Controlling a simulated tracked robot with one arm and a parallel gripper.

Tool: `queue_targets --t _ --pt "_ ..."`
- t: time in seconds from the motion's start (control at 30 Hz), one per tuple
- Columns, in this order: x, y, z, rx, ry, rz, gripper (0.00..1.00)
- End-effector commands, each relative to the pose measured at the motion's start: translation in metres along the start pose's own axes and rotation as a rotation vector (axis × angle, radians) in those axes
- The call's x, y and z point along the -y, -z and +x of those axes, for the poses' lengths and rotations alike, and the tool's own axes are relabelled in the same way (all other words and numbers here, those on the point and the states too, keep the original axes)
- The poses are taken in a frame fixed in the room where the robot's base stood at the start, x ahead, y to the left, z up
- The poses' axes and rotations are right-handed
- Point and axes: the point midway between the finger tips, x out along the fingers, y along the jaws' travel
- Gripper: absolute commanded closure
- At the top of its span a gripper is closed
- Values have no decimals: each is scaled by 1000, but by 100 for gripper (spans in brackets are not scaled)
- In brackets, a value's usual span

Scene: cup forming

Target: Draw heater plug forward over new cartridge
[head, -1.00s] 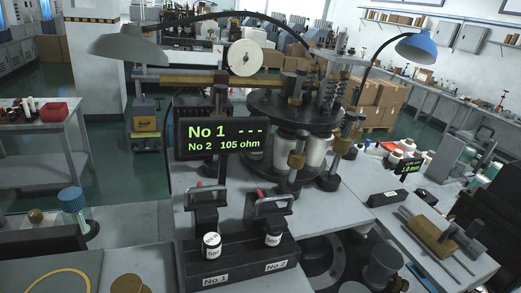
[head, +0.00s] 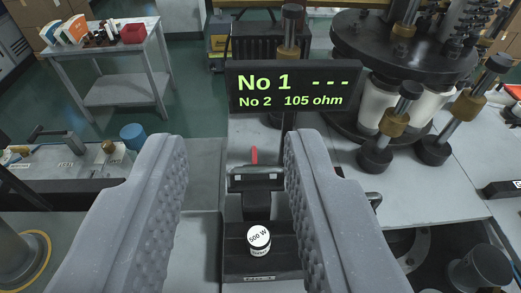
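My gripper (head: 236,150) is open and empty, its two grey ribbed fingers reaching forward on either side of a station on the dark block (head: 232,262). Between the fingers stands a white cartridge (head: 260,240) with a black top print that reads like 500 W. Just behind it, apart from it, is the black heater plug (head: 256,180) with a grey front bar and a red lever (head: 254,155). The fingers do not visibly touch the plug. The second station is mostly hidden behind the right finger; part of a handle (head: 374,198) shows.
A black display (head: 293,88) behind the plug reads "No 1 ---" and "No 2 105 ohm". A round black press (head: 400,55) with white cups stands at the back right. Bare grey bench (head: 400,190) lies right of the right finger.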

Motion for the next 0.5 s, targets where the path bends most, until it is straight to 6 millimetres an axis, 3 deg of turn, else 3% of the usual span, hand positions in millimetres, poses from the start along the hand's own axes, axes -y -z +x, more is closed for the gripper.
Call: queue_targets --t 0.17,0.5 --pt "-10 9 14 68 -1 88 69" --pt "-14 27 69 425 -130 582 69"
